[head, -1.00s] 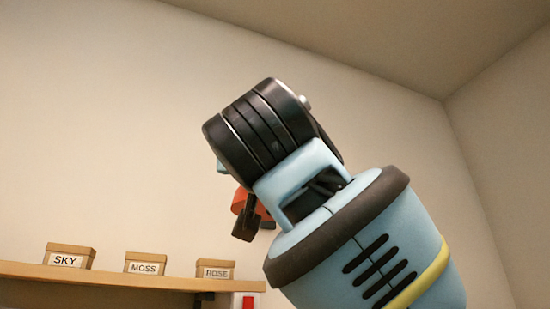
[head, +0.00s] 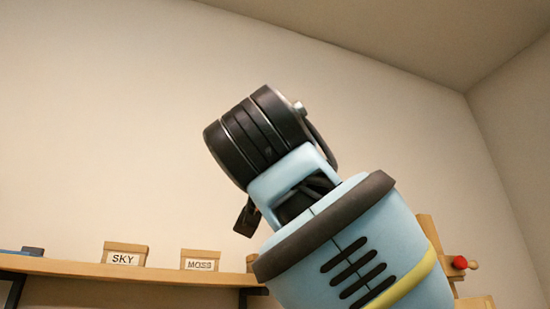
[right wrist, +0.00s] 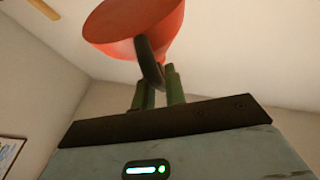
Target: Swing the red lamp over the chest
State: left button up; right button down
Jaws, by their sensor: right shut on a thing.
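The red lamp (right wrist: 130,22) shows its round shade at the top of the right wrist view. A dark curved handle (right wrist: 148,60) comes down from it. My right gripper (right wrist: 159,80) has green fingers closed on this handle, right below the shade. In the head view the lamp is hidden behind my right arm, which fills the middle of the picture. I cannot make out a chest in either view. My left gripper is in neither view.
A wall shelf (head: 170,274) at the lower left bears small boxes labelled SKY (head: 123,258) and MOSS (head: 199,264). A wooden thing with a red knob (head: 459,262) stands partly behind my arm at the right. The upper wall is bare.

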jog(key=shift+a, duration=0.2)
dwell(0.4)
jog(key=c, duration=1.5)
grip_release()
jog(key=shift+w, duration=0.1)
jog(key=shift+o, duration=0.2)
jog(key=shift+f, duration=0.1)
